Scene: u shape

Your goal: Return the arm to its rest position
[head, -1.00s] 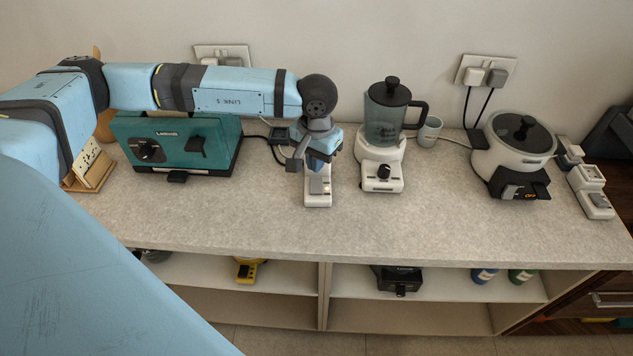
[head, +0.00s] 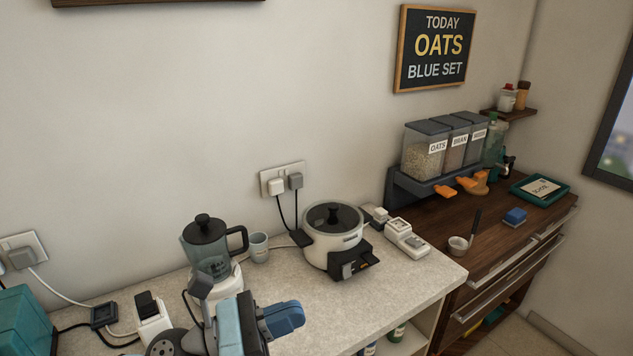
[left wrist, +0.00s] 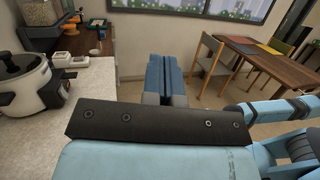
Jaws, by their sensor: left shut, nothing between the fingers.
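My left gripper (head: 284,318) shows at the bottom of the head view, in front of the blender and above the counter. Its blue fingers are shut with nothing between them. In the left wrist view the shut fingers (left wrist: 166,78) point away from the counter toward open floor. The light-blue arm link behind it is cut off by the lower edge of the head view. My right gripper is not in view.
The blender (head: 208,250), a grey cup (head: 259,247), the rice cooker (head: 333,238) and a white switch device (head: 407,237) stand on the pale counter (head: 420,290). A dark wooden cabinet with oat dispensers (head: 424,150) is at right. A dining table (left wrist: 265,58) and chair stand across the floor.

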